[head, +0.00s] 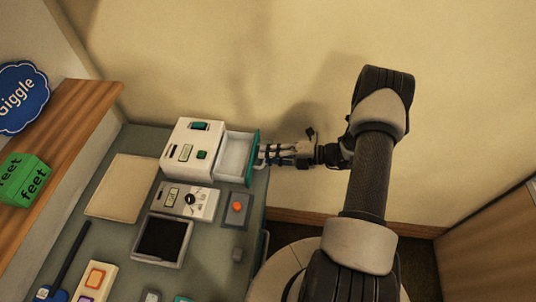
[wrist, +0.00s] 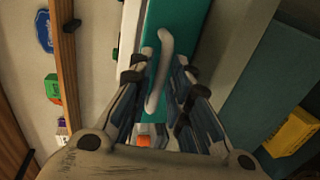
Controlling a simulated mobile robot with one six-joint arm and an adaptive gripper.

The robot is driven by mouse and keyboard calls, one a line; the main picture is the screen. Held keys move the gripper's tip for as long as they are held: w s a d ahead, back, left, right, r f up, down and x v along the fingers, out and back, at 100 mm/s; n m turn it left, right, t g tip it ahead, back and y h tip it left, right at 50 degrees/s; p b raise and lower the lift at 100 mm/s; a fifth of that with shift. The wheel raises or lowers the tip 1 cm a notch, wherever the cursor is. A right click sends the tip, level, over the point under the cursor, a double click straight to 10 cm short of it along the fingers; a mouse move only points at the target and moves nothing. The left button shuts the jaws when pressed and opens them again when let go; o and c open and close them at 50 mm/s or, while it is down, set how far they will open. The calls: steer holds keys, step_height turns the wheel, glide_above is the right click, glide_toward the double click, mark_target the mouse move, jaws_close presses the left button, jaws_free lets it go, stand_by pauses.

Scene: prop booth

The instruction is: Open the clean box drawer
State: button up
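The clean box (head: 193,150) is a white case with teal parts at the back of the table in the head view. Its drawer (head: 235,155) stands pulled out to the right, with its pale inside showing and a teal front. In the wrist view the teal drawer front (wrist: 196,35) carries a curved white handle (wrist: 164,55). My gripper (head: 262,154) is at the drawer front. In the wrist view its fingers (wrist: 162,75) straddle the handle, with teal showing between the handle and the right finger. They look open; any contact with the handle is unclear.
A white panel with a knob (head: 190,203), a grey block with an orange button (head: 236,209) and a dark-bottomed tray (head: 163,240) sit in front of the box. A beige board (head: 122,187) lies left. The wall stands close behind.

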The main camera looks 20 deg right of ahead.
steer(key=shift+o, duration=0.9)
steer(key=v, duration=1.2)
steer(key=shift+r, duration=0.15)
